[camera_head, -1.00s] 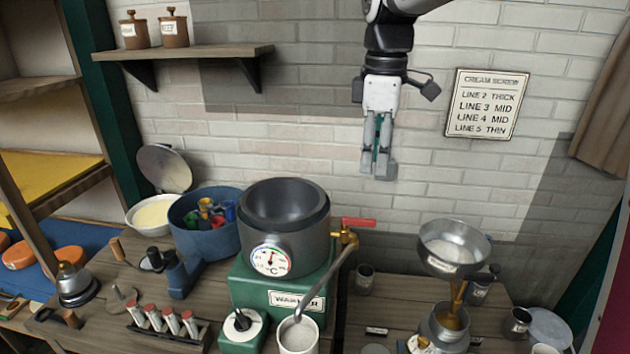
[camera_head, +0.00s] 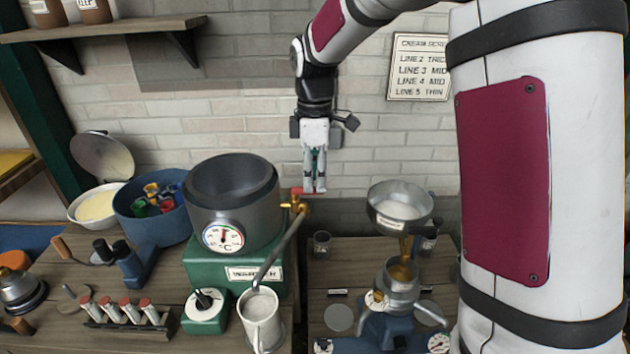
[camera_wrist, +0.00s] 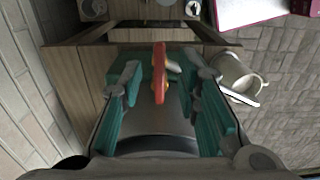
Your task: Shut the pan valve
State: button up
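The pan (camera_head: 232,182) is a dark round vessel with a temperature dial, on a green warmer. Its brass valve (camera_head: 295,207) sits at its right side, with a red handle (camera_head: 299,191) on top. A grey spout slopes from the valve to a pale mug (camera_head: 261,322). My gripper (camera_head: 314,188) points down at the handle and hides its right part. In the wrist view the red handle (camera_wrist: 159,75) lies between the teal finger pads of my gripper (camera_wrist: 165,88). A gap shows on each side, so the fingers are open around or just above it.
The brick wall is close behind my gripper. A blue tub (camera_head: 152,208) stands left of the pan.

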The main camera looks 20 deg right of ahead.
jog(key=shift+f, duration=1.05)
grip_shut()
